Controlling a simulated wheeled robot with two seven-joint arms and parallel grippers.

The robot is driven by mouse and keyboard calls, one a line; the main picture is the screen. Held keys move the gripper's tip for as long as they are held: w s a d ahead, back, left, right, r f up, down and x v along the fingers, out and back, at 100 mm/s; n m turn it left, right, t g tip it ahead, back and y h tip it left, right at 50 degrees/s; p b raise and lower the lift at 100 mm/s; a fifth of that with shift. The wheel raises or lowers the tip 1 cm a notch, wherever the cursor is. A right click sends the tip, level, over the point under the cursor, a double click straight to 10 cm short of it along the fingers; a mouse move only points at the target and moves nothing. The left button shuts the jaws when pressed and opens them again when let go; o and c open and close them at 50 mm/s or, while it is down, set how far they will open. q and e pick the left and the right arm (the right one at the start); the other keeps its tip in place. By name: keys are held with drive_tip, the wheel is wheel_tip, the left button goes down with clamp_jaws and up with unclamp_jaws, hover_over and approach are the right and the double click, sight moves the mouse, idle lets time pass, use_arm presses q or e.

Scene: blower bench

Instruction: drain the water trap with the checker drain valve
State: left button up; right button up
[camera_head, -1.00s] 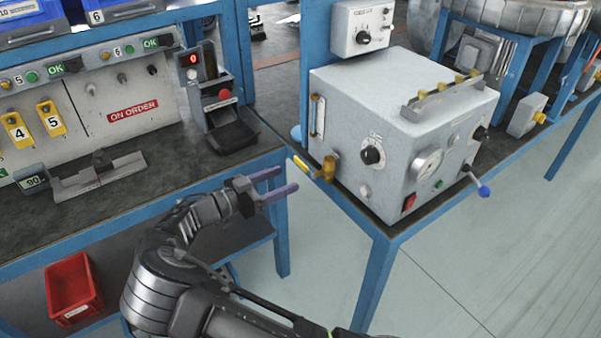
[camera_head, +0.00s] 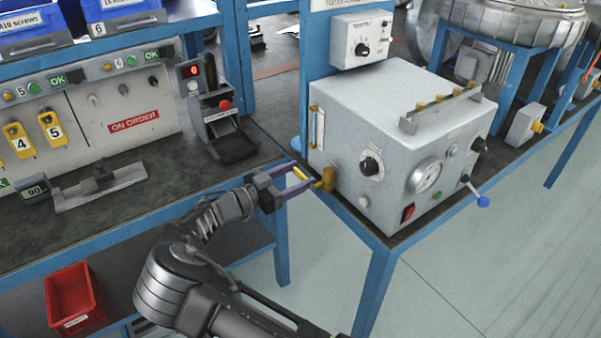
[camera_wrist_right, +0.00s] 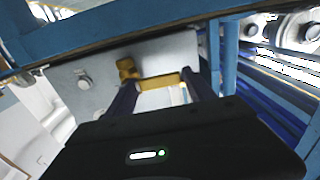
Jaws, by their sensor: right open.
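The checker (camera_head: 395,150) is a grey box with a gauge, knobs and a row of yellow fittings on top. Its brass drain valve (camera_head: 326,180) sticks out low at the box's left corner, with a yellow lever (camera_head: 300,174) pointing left. My right gripper (camera_head: 291,176) is open, its two purple fingers on either side of the lever. In the right wrist view, the yellow lever (camera_wrist_right: 160,81) lies between the fingers, and the valve body (camera_wrist_right: 127,68) is by the left finger. I cannot tell whether the fingers touch the lever. My left gripper is not in view.
A clear sight tube (camera_head: 317,128), perhaps the water trap, is on the box's left side. A blue bench frame (camera_head: 378,290) stands under the checker. A black holder with a red button (camera_head: 222,118) and a metal fixture (camera_head: 100,187) lie on the left bench. A red bin (camera_head: 72,300) sits below.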

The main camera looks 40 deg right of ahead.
drive_tip(key=shift+d, duration=0.55)
drive_tip(key=shift+c, duration=0.2)
clamp_jaws()
